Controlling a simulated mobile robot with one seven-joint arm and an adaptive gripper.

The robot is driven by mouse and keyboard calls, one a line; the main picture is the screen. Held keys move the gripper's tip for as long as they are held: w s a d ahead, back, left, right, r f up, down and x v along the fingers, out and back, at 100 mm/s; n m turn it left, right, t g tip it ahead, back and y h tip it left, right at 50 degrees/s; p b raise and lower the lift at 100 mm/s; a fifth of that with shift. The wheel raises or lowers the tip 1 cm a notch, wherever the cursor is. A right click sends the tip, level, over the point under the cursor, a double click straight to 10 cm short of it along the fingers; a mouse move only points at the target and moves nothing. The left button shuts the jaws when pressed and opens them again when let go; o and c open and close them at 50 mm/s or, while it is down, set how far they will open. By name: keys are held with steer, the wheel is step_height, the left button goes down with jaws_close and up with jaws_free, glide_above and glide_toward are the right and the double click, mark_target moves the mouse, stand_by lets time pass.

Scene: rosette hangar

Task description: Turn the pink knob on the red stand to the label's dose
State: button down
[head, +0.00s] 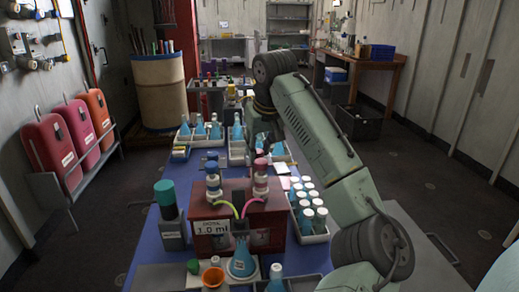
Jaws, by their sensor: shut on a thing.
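The red stand (205,198) stands on the blue-topped bench. Its front label (211,227) reads "1.0 ml"; the smaller line above is too small to read. Two bottle-like dispensers stand on top. My gripper (261,148) comes down from above onto the right dispenser and is shut on the pink knob. The fingertips are small and partly hidden, and the knob's setting cannot be read. A blue flask (241,264) stands below the stand's front.
A teal-capped dark bottle (168,205) stands left of the stand. A white rack of white-capped bottles (316,238) is close on the right, beneath my arm. An orange funnel (213,277) is in front. Trays with blue flasks (199,128) lie behind.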

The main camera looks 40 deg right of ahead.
steer(key=m, duration=0.1)
steer(key=m+g+h, duration=0.1)
steer(key=m, duration=0.1)
steer(key=shift+a+m+p, duration=0.2)
steer(key=shift+m+p, duration=0.1)
steer(key=shift+p, duration=0.05)
steer(key=shift+w+m+h+p, duration=0.1)
steer(key=shift+m+h+p, duration=0.3)
steer(key=shift+m+p, duration=0.4)
steer(key=c, duration=1.3)
jaws_free()
steer(key=v, duration=1.2)
steer(key=shift+w, duration=0.2)
